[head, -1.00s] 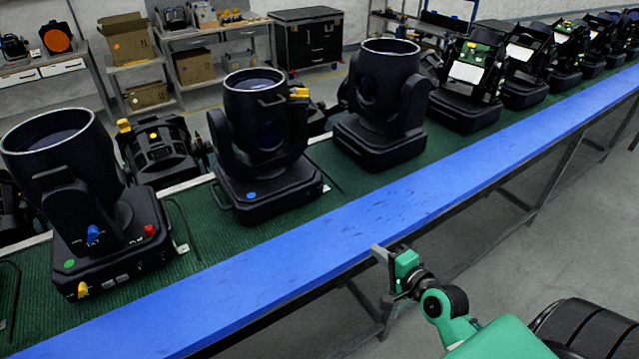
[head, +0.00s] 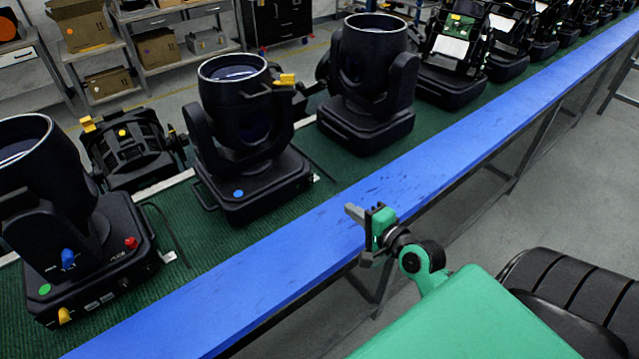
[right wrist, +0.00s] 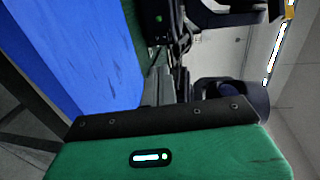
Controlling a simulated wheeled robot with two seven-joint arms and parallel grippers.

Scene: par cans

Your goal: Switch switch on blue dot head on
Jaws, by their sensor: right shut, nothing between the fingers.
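The blue dot head (head: 245,135) is a black moving-head light standing upright on the green belt, with a blue dot (head: 238,193) on the front of its base. A yellow part (head: 285,80) sticks out at the right side of its barrel; I cannot tell whether this is its switch. My right gripper (head: 356,213) is shut and empty, over the blue rail, to the right of and nearer than the blue dot head. In the right wrist view the finger (right wrist: 160,88) points past the blue rail toward dark fixtures. My left gripper is out of view.
A green dot head (head: 45,288) with blue, red and yellow knobs stands at left. Another black head (head: 370,80) stands to the right, with several opened units beyond. The blue rail (head: 270,255) runs along the belt's near edge. Shelves with boxes stand behind.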

